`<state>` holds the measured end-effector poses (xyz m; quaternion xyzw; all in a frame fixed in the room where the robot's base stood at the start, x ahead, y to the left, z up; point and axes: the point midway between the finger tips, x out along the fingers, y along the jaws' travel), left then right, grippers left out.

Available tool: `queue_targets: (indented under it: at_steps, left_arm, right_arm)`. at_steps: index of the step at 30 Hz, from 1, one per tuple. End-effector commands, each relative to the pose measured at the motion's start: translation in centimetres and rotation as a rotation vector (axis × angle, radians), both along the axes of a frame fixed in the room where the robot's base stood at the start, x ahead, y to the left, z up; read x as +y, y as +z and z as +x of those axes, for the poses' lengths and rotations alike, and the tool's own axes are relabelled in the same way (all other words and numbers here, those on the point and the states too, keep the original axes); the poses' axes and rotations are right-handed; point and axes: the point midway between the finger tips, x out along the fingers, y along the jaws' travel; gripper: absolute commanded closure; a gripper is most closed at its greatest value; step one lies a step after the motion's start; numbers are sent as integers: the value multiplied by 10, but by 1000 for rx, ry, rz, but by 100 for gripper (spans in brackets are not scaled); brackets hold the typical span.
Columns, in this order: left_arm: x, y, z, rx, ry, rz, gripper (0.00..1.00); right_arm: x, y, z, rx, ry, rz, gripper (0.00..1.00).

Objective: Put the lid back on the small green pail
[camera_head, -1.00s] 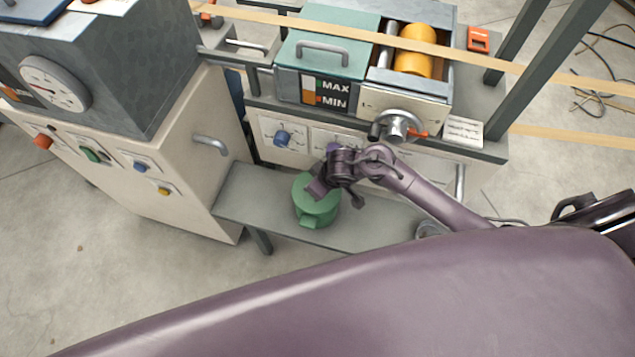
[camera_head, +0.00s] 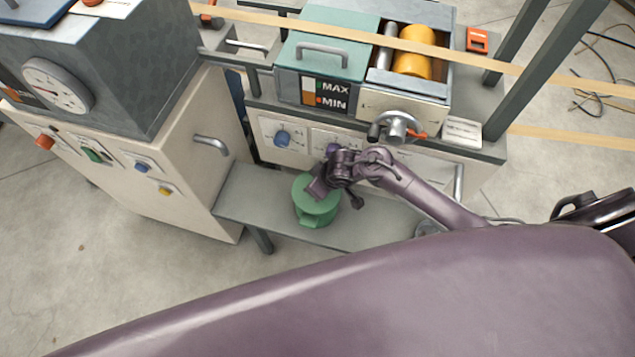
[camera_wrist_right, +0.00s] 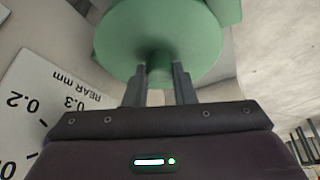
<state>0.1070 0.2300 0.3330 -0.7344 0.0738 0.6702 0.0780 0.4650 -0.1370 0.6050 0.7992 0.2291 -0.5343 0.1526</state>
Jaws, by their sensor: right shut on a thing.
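The small green pail (camera_head: 317,213) stands on the grey shelf of the machine. Its green lid (camera_wrist_right: 155,25) fills the top of the right wrist view, and a knob stands at its middle. My right gripper (camera_head: 318,187) is over the pail in the head view. Its two fingers (camera_wrist_right: 159,85) are shut on the lid's knob. The lid is at the pail's top; the gripper covers part of it, so I cannot tell whether it is fully seated. My left gripper is not in view.
The grey shelf (camera_head: 375,224) has free room right of the pail. A cream cabinet (camera_head: 185,185) stands close on the left. Wooden strips (camera_head: 350,38) cross above. A white scale plate (camera_wrist_right: 40,115) is beside my right gripper.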

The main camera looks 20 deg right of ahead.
Motion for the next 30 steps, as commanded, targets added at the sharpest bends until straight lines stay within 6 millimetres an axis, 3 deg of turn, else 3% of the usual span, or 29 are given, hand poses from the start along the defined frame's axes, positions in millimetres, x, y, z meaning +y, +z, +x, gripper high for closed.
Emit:
queue_targets:
  at_steps: [30]
  left_arm:
    - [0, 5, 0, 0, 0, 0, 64]
  right_arm:
    - [0, -1, 0, -1, 0, 1, 99]
